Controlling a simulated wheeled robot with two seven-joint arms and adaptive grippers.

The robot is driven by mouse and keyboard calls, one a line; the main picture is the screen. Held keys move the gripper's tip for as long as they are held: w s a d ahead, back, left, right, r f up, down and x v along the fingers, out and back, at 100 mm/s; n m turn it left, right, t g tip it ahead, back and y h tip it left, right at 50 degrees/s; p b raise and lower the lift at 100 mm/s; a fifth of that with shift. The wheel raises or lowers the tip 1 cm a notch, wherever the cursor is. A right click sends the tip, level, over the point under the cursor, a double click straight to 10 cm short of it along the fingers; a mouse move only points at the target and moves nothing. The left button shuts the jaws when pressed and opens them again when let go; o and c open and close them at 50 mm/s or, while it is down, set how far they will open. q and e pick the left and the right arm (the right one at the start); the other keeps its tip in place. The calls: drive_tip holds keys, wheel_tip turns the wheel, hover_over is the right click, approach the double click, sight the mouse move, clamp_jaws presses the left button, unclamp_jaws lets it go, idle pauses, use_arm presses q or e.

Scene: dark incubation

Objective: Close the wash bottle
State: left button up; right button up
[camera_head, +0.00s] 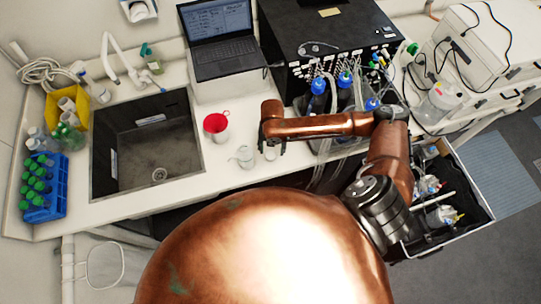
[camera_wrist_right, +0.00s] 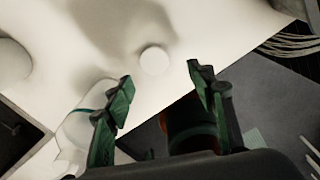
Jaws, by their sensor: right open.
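The wash bottle (camera_head: 245,157) is small, whitish and translucent, and stands near the counter's front edge, right of the sink. A small white round piece that looks like its cap (camera_head: 271,153) lies on the counter just to its right. In the right wrist view the cap (camera_wrist_right: 154,60) is a plain white disc, beyond and between my fingertips. A pale bottle (camera_wrist_right: 75,135), likely the wash bottle, is partly hidden behind the left finger there. My right gripper (camera_head: 272,141) is above the cap; in the wrist view its green fingers (camera_wrist_right: 160,73) are apart and empty. My left gripper does not show.
The sink (camera_head: 150,145) is to the left, with a blue rack (camera_head: 43,187) of green-capped bottles beyond. A black device (camera_head: 322,35) with tubes and blue-capped bottles stands behind my right arm. The counter edge is close.

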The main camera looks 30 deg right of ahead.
sight(270, 156)
drive_tip(key=shift+s, duration=0.1)
drive_tip(key=shift+f, duration=0.1)
drive_tip(key=f, duration=0.1)
drive_tip(key=f+p, duration=0.1)
drive_tip(key=f, duration=0.2)
drive_tip(key=shift+w+a+f, duration=0.15)
drive_tip(key=shift+w, duration=0.2)
drive_tip(key=shift+f, duration=0.4)
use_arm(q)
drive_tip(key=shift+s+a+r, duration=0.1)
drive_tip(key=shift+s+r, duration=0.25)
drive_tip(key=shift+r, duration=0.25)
use_arm(e)
drive_tip(key=shift+w, duration=0.1)
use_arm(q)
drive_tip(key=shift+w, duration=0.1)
use_arm(e)
drive_tip(key=shift+c, duration=0.5)
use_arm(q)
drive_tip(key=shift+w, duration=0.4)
use_arm(e)
drive_tip(key=c, duration=0.7)
